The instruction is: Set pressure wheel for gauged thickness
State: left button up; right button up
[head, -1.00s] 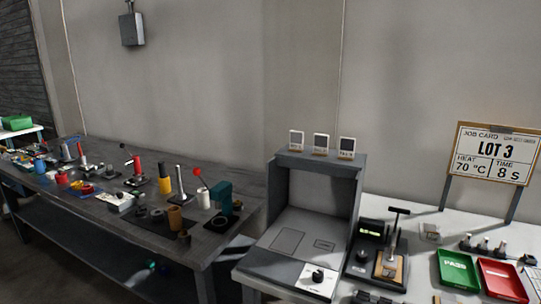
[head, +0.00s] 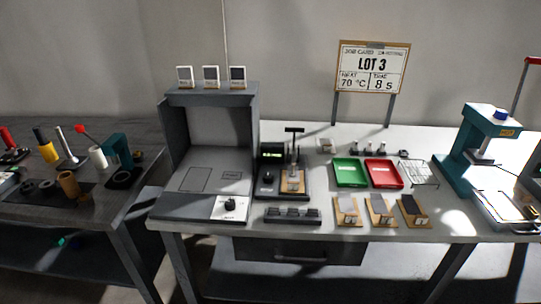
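Neither of my grippers is in view. A teal press (head: 467,150) with a blue knob (head: 501,113) on top stands at the right of the white table. I cannot tell whether this knob is the pressure wheel. A dark gauge unit (head: 270,178) with a lit green display (head: 272,153) and a black T-handle (head: 294,130) stands near the middle. A light brown piece (head: 293,183) sits under the handle. Three brown boards (head: 347,211) with grey pieces lie along the front edge. A job card (head: 372,68) reads LOT 3, 70 °C, 8 s.
A green tray (head: 350,173), a red tray (head: 383,174) and a wire rack (head: 421,173) lie at centre right. A dark bench (head: 90,205) with tools is further left.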

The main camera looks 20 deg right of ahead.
aim_at(499, 114)
jog(key=z, duration=2.1)
